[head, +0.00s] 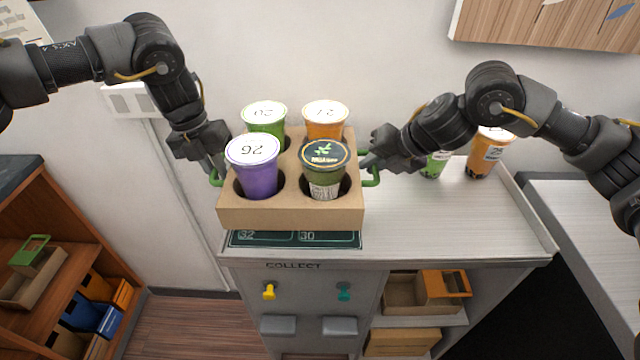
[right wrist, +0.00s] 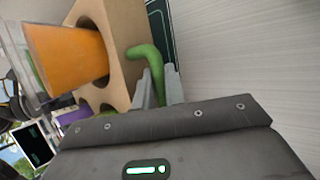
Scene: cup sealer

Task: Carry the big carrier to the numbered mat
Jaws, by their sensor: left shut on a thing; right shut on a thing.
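The big carrier (head: 290,218) is a brown cardboard box with green side handles. It holds a purple cup (head: 258,181), a dark green cup (head: 324,186), a light green cup (head: 265,118) and an orange cup (head: 326,118). My left gripper (head: 216,174) is shut on its left handle. My right gripper (head: 370,166) is shut on its right handle, and the green handle (right wrist: 152,72) shows between the fingers in the right wrist view. The dark numbered mat (head: 295,239) shows below the carrier's front edge, with 32 and 30 readable. The carrier hides the rest. I cannot tell whether they touch.
A green cup (head: 434,163) and an orange cup (head: 487,155) stand at the back right of the counter (head: 450,215). A shelf unit (head: 60,265) stands at the lower left.

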